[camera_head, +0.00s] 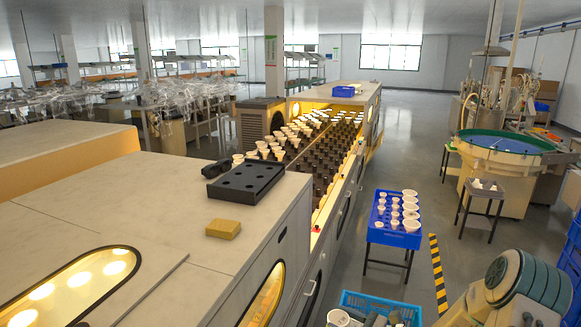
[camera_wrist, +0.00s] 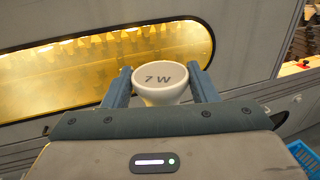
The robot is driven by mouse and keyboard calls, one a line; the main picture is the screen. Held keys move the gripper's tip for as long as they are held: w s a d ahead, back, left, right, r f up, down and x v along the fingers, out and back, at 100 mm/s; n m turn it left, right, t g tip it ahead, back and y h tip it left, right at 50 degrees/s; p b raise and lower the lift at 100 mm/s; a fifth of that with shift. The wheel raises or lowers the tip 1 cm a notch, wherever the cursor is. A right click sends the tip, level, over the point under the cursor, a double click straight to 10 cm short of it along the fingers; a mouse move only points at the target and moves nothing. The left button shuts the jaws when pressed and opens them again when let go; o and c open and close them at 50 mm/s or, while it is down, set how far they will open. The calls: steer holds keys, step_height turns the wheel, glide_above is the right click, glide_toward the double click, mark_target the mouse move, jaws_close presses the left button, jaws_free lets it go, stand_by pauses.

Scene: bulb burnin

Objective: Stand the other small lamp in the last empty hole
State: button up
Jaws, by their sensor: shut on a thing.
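My gripper (camera_wrist: 161,80) is shut on a white lamp (camera_wrist: 161,95) in the wrist view. The lamp's round face is marked "7 W" and points towards the camera; its lower end is hidden. In the head view, a black tray (camera_head: 245,181) with several round holes lies on the pale machine top. I see no lamp standing in it, though a dark lump sits at its left end. Behind it, a long bed of dark sockets (camera_head: 325,165) holds white lamps (camera_head: 290,135) along its left and far parts. Many dark sockets show without white lamps.
A yellow block (camera_head: 223,229) lies on the machine top near the black tray. A blue crate (camera_head: 393,234) with several white lamps stands on a stand to the right. Another blue crate (camera_head: 375,303) is at the bottom. The floor beyond the stand is clear.

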step_height(320, 180, down, 6)
steer(key=s+b, duration=0.1)
steer(key=b, duration=0.3)
steer(key=shift+s+d, duration=0.2)
steer(key=shift+d, duration=0.25)
